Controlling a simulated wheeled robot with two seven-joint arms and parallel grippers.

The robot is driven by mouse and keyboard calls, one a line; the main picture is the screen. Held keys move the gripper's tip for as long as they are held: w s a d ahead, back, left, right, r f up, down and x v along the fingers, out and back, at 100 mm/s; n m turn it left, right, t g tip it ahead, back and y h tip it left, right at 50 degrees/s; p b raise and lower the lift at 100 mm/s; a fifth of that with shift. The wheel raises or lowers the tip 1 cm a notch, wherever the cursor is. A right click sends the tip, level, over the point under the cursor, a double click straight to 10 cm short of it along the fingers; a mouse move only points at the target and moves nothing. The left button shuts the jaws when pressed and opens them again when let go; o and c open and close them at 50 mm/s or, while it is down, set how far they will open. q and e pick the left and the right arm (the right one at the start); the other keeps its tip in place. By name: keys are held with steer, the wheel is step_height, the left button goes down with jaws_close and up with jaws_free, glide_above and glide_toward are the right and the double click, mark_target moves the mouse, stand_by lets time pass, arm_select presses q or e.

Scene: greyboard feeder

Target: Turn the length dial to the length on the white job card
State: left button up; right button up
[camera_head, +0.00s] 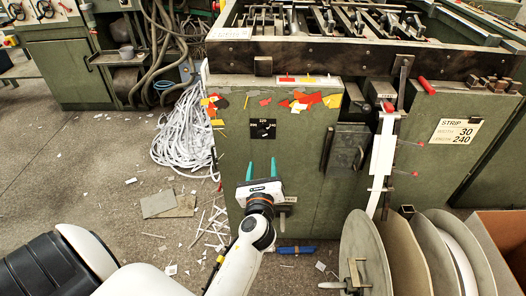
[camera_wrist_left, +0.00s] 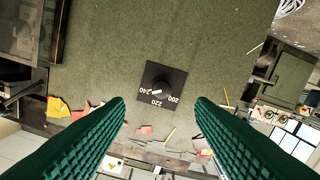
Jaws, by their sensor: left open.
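The length dial (camera_head: 262,129) is a dark knob on a square black plate on the front of the green machine. It also shows in the left wrist view (camera_wrist_left: 161,86), where the plate reads 240, 220 and 200. A white mark shows on the knob's 240 side; its exact setting is hard to tell. The pale job card (camera_head: 455,131) on the machine at the right reads STRIP, 30 and 240. My left gripper (camera_head: 261,168) is open and empty, its green fingers just below the dial and apart from it. My right gripper is not in view.
Large grey discs (camera_head: 362,255) stand at lower right. A heap of white strips (camera_head: 184,135) lies left of the machine.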

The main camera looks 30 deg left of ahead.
mark_target(262, 136)
arm_select(q)
steer(key=x, duration=0.7)
steer(key=r+x, duration=0.1)
steer(key=x, duration=0.3)
steer(key=shift+a, duration=0.3)
steer(key=shift+w+a, duration=0.15)
steer(key=shift+w, duration=0.1)
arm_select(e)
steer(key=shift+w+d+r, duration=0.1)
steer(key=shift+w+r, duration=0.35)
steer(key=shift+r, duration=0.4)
arm_select(q)
steer(key=shift+c, duration=0.2)
steer(key=c, duration=0.9)
steer(key=shift+c, duration=0.2)
